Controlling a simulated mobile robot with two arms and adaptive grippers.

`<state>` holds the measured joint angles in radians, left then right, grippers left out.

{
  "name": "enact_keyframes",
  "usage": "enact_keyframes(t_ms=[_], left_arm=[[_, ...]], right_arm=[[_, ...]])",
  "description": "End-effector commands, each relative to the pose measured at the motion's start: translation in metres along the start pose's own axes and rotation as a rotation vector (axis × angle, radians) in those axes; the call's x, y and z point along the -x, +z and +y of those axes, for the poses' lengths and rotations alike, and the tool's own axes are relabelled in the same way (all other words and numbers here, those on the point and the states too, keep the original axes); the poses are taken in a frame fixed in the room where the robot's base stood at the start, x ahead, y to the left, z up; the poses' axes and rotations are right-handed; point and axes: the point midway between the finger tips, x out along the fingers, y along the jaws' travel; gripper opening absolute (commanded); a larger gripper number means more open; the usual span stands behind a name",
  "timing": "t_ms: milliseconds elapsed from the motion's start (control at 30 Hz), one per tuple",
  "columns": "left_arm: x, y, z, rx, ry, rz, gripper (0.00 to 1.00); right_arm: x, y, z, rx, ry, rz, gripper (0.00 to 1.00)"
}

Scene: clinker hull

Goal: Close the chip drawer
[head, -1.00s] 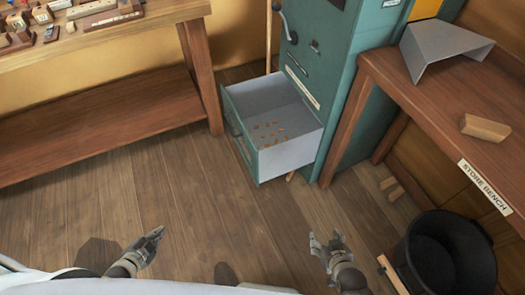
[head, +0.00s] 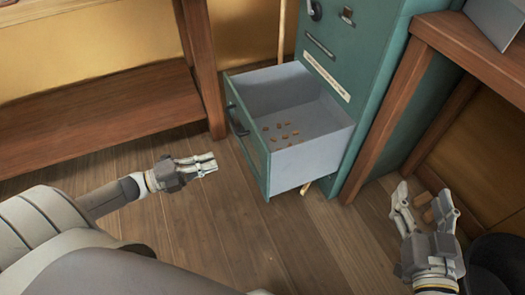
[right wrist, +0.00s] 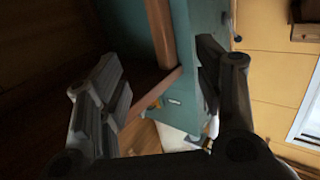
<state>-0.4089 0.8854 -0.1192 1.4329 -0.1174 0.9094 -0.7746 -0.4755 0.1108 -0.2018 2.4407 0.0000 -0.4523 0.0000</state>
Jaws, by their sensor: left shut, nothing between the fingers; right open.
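The chip drawer (head: 308,165) is pulled out of the lower part of the green cabinet (head: 365,60). It has a grey inside, a green front and a dark handle (head: 237,122) on that front, facing left. Several small brown chips (head: 278,133) lie on its floor. My left gripper (head: 212,164) is shut and empty, a little left of the drawer front and apart from it. My right gripper (head: 422,192) is open and empty, to the right of the drawer, near the bench leg. In the right wrist view its fingers (right wrist: 155,100) frame part of the green cabinet.
A wooden bench (head: 385,110) stands right of the cabinet, its leg close to the drawer. Another bench with a low shelf (head: 90,110) is at the left. The floor (head: 200,225) before the drawer is clear.

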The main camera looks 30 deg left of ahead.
Motion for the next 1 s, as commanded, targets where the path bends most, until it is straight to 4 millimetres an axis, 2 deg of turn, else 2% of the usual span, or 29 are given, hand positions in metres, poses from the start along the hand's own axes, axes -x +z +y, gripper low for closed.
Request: enact_keyframes(t_ms=[167,467,767,1000], left_arm=[[-0.012,-0.001,-0.001,-0.005,-0.006,0.007,0.00],[-0.058,0.000,-0.001,-0.004,-0.006,0.004,0.00],[-0.104,-0.001,-0.001,-0.004,-0.006,0.004,0.00],[-0.129,-0.001,-0.001,-0.004,-0.004,0.004,0.00]], right_arm=[[-0.001,-0.012,-0.002,-0.001,-0.004,0.064,0.61],[0.004,-0.057,-0.008,-0.007,-0.018,0.321,0.61],[0.025,-0.102,-0.014,-0.018,-0.033,0.596,0.61],[0.047,-0.128,-0.016,-0.026,-0.041,0.780,0.61]])
